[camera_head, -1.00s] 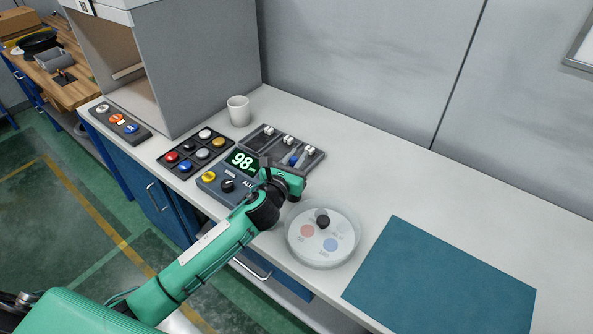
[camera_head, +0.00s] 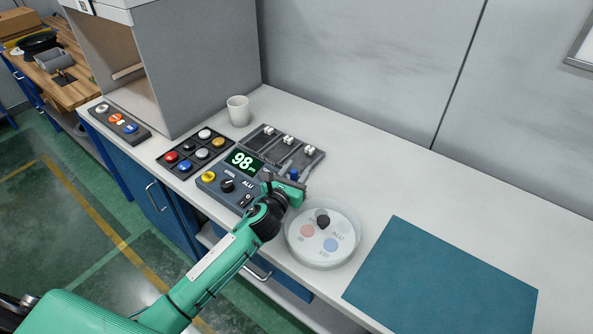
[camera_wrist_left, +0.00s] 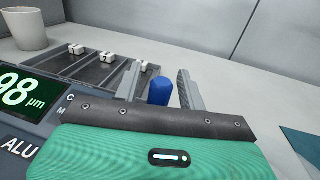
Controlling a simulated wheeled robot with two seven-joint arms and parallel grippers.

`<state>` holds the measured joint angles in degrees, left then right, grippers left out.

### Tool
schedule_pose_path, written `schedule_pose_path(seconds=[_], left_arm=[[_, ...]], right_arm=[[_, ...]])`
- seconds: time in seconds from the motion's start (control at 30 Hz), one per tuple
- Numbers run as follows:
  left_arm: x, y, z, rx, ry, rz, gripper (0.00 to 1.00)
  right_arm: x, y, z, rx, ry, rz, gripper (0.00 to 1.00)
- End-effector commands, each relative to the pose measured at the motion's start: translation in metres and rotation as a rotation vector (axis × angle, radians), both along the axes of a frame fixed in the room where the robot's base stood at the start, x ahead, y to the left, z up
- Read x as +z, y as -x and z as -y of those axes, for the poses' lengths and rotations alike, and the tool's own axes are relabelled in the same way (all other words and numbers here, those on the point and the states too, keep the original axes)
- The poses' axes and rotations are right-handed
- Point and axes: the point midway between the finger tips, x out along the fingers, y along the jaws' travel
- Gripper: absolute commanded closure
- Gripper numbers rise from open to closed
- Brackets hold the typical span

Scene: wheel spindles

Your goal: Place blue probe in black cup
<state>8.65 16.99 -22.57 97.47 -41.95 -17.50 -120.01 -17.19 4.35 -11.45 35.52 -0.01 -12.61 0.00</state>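The blue probe (camera_head: 294,174) shows only its blue end, between the fingers of my left gripper (camera_head: 296,172) at the front right edge of the slotted tray. A small black round piece, probably the black cup (camera_head: 322,222), stands in the clear round dish (camera_head: 293,247), to the right of and nearer than my gripper. My right gripper is out of view.
The dark slotted tray (camera_head: 257,139) holds several white blocks. A gauge box reading 98 (camera_head: 243,161), a button panel (camera_head: 185,156) and a white mug (camera_head: 238,111) are left of it. A teal mat (camera_head: 440,283) lies right. The counter behind the dish is clear.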

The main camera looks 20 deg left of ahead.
Motion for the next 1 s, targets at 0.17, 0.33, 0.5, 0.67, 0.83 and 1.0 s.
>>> schedule_pose_path(seconds=[0.17, 0.33, 0.5, 0.67, 0.83, 1.0], left_arm=[[0.0, 0.0, 0.0, 0.0, 0.0, 0.0, 0.59], [0.002, 0.003, -0.001, 0.0, -0.002, 0.0, 0.59], [0.001, 0.03, -0.005, -0.001, -0.003, 0.0, 0.59], [0.0, 0.064, -0.01, -0.001, -0.003, -0.001, 0.59], [0.001, 0.095, -0.015, -0.001, -0.001, -0.001, 0.59], [0.002, 0.112, -0.017, -0.001, -0.002, 0.0, 0.59]], right_arm=[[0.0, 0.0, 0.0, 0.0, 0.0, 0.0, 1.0], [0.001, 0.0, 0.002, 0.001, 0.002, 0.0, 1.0], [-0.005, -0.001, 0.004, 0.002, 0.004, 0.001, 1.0], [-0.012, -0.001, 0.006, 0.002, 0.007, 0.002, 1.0], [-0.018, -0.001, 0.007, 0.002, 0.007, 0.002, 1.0], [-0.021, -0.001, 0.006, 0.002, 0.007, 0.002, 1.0]])
